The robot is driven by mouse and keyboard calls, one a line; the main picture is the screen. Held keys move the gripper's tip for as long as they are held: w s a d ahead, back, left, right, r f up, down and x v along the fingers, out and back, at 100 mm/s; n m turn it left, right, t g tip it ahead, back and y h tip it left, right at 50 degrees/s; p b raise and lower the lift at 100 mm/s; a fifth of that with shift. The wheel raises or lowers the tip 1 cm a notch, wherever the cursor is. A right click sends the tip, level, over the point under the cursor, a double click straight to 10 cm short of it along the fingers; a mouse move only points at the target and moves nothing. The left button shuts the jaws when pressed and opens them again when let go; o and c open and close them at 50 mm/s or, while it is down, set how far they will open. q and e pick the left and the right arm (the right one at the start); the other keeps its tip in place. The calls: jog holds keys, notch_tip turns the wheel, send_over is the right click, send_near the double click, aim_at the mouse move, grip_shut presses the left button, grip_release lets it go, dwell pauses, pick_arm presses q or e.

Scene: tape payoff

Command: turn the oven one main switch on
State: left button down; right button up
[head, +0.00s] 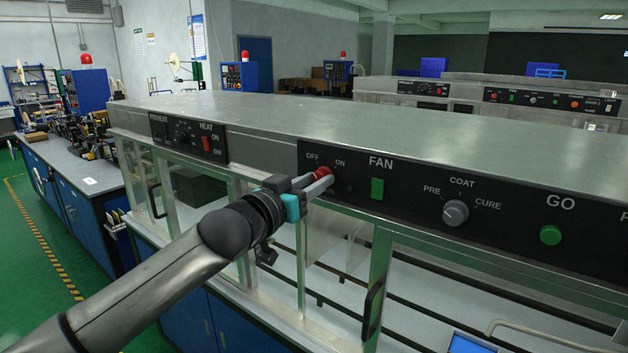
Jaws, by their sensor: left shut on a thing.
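The main switch (323,172) is a red rotary knob on the black front panel (408,166), with OFF printed at its upper left and ON at its upper right. My left gripper (316,182) comes in from the left and is shut on the red knob. The fingers hide part of the knob, so I cannot tell which way it points. The lettering under it is mostly covered. My right gripper is not in view.
Right of the knob are a green FAN switch (377,188), a grey PRE/COAT/CURE dial (455,212) and a green GO button (551,235). Left is a PREHEAT/HEAT panel (188,138). Below are glass doors with a dark handle (373,309). A blue-sided bench (75,190) stands at left.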

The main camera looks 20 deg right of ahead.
pick_arm(q)
jog(key=m+p, duration=0.2)
jog(key=m, duration=0.2)
jog(key=shift+w+f+m+h+p, duration=0.2)
jog(key=shift+m+p, duration=0.55)
jog(key=shift+m, duration=2.7)
jog(key=shift+s+r+m+h+p, duration=0.1)
jog(key=shift+m+h+p, duration=0.4)
jog(key=shift+m, duration=2.95)
jog(key=c, duration=0.5)
grip_release()
jog(key=shift+a, duration=0.1)
